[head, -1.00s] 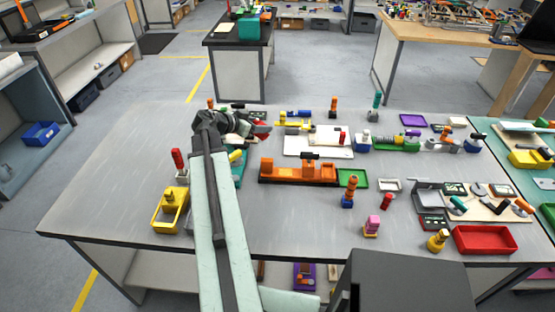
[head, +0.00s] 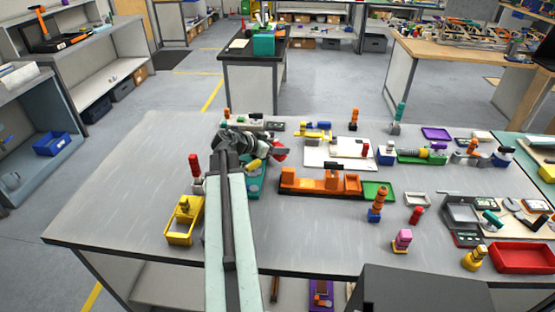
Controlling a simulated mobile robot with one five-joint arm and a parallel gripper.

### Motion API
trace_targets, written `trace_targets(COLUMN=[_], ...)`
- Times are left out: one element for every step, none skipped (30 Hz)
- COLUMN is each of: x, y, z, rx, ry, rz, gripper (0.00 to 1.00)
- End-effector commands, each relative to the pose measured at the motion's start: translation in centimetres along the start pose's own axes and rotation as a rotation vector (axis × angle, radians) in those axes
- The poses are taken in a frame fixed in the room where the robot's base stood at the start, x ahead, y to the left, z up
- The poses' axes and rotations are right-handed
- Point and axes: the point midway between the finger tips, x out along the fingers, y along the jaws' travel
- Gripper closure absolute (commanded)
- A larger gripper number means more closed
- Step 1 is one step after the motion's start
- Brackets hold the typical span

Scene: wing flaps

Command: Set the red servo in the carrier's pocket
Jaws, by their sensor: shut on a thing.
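A red part, which looks like the red servo (head: 281,154), shows at the right side of my gripper (head: 272,149). My gripper is shut on it, but the fingers are small and partly hidden by my wrist. They are over the left-middle of the grey table, behind and left of a long orange holder (head: 308,185). The holder has a dark base and an open square recess at its right end. I cannot tell for sure whether it is the carrier. A teal fixture (head: 256,184) lies just below my gripper in the picture, partly hidden by my arm.
A yellow tray (head: 180,238) and a red-topped piece (head: 194,165) stand left of my arm. A green tray (head: 379,191) adjoins the holder's right end. A white board (head: 325,155) lies behind it. The table's far left and its front middle are clear.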

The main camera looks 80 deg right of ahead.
Motion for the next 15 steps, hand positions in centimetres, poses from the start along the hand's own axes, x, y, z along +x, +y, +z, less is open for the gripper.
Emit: trace_targets(x=[0.6, 0.8, 1.2, 1.4, 1.6, 1.8, 1.8, 1.7, 1.6, 1.5, 1.5, 1.5, 1.5, 1.5, 1.6], y=[0.0, 0.0, 0.0, 0.0, 0.0, 0.0, 0.0, 0.0, -0.1, -0.1, -0.1, -0.1, -0.1, -0.1, -0.1], z=[1.0, 1.6, 2.2, 2.7, 3.1, 3.3, 3.3, 3.2, 3.0, 3.0, 2.9, 2.9, 2.9, 3.0, 3.1], rx=[0.0, 0.0, 0.0, 0.0, 0.0, 0.0, -0.001, -0.001, -0.001, -0.001, -0.001, -0.001, -0.001, -0.001, -0.001], ry=[0.0, 0.0, 0.0, 0.0, 0.0, 0.0, 0.0, 0.0, 0.0, 0.0, 0.0, 0.0, 0.0, 0.0, 0.0], rz=[0.0, 0.0, 0.0, -0.001, -0.001, -0.001, -0.001, -0.001, -0.001, -0.001, -0.001, -0.001, -0.001, -0.001, -0.001], gripper=[0.92, 0.92, 0.92, 0.92, 0.92, 0.92, 0.92, 0.92, 0.92, 0.92, 0.92, 0.92, 0.92, 0.92, 0.92])
